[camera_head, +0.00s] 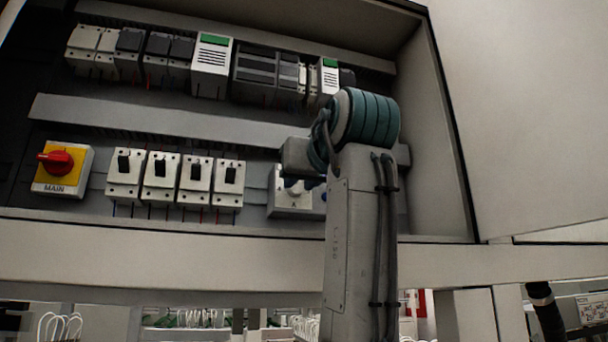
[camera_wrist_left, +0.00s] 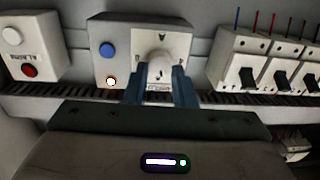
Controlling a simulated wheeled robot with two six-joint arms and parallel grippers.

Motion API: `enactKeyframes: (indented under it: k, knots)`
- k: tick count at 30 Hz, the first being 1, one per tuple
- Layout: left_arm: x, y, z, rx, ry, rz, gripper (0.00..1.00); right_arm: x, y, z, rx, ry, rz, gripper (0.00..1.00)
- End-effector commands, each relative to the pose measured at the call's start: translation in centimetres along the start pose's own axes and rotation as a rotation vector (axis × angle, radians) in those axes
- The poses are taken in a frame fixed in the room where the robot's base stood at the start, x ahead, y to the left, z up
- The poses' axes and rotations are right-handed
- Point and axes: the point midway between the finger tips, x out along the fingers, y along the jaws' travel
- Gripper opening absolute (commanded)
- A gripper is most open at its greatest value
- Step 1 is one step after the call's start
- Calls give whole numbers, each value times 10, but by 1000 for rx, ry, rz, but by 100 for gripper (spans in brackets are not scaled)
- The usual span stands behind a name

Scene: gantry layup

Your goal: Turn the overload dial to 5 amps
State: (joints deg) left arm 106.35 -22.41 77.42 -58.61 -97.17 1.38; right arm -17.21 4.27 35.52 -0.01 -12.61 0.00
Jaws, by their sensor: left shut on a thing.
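The overload unit (camera_wrist_left: 118,35) is a pale box with a blue button, a small lit orange button and a white round dial (camera_wrist_left: 158,66) on a white scale plate. In the left wrist view, my left gripper (camera_wrist_left: 160,76) has its blue fingers on both sides of the dial and is shut on it. The scale marks are too small to read, so the dial's setting cannot be told. In the head view, the unit (camera_head: 283,204) is largely hidden behind my left arm and the gripper (camera_head: 309,184). My right gripper is in neither view.
To the unit's left in the head view are several breakers (camera_head: 160,178) with black levers and the yellow MAIN switch (camera_head: 62,170) with its red handle. More modules (camera_head: 211,66) sit on the upper rail. The cabinet's side wall (camera_head: 433,150) stands right of my arm.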

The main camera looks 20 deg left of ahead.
Motion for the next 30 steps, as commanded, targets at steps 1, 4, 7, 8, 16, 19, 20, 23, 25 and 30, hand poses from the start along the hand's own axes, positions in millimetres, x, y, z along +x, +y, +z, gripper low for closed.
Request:
enactKeyframes:
  k: [1, 4, 7, 8, 16, 19, 20, 23, 25, 30]
  knots:
    - [2, 0, 0, -36, -5, -1, 1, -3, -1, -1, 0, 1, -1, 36]
    - [2, 0, 0, -123, -10, 0, 1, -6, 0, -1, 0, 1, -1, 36]
    - [2, 0, -1, -208, -14, 0, 1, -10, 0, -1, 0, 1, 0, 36]
    - [2, 0, -1, -234, -15, 1, 1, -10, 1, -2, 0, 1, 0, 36]
    - [2, 0, -1, -429, -24, 3, 1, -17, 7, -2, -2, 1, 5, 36]
    - [2, 0, 0, -483, -26, 3, 1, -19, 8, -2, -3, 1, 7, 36]
    - [2, 0, 0, -496, -27, 4, 1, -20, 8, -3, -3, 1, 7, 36]
    - [2, -1, 0, -533, -29, 4, 1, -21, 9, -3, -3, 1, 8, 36]
    - [2, -1, 0, -552, -30, 4, 1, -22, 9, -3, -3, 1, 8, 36]
    - [2, -1, 0, -577, -31, 5, 1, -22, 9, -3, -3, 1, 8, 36]
